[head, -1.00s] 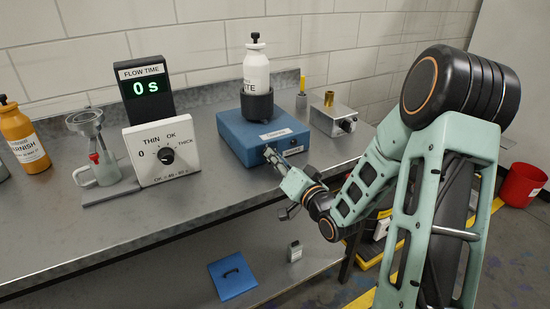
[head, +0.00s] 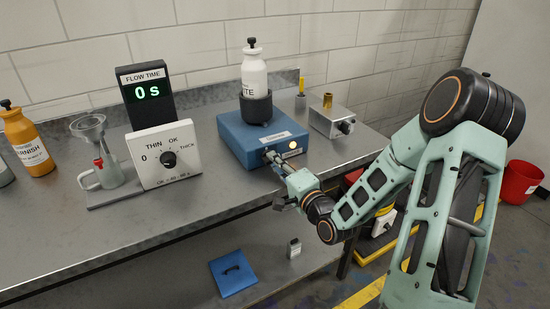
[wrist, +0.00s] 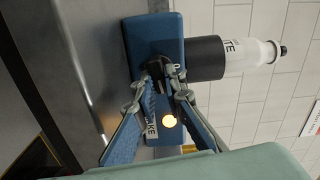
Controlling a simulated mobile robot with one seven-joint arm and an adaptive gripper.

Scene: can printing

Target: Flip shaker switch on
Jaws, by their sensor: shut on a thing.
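The shaker (head: 238,140) is a blue box on the bench, with a black cup (head: 257,107) on top holding a white bottle (head: 254,74). A round lamp (head: 292,145) on its front face glows warm; the wrist view shows this lamp lit as well (wrist: 169,121). My gripper (head: 268,154) is at the front face, left of the lamp. In the wrist view, my fingertips (wrist: 161,72) are closed around the small dark shaker switch (wrist: 155,68). The fingers hide most of the switch, so its exact tilt is unclear.
A dial box (head: 165,158) and a flow-time display (head: 147,95) reading 0 s stand to the left, near a cup stand (head: 100,160) and an orange varnish bottle (head: 27,143). A grey metal box (head: 332,121) is close on the right. Bare bench lies in front.

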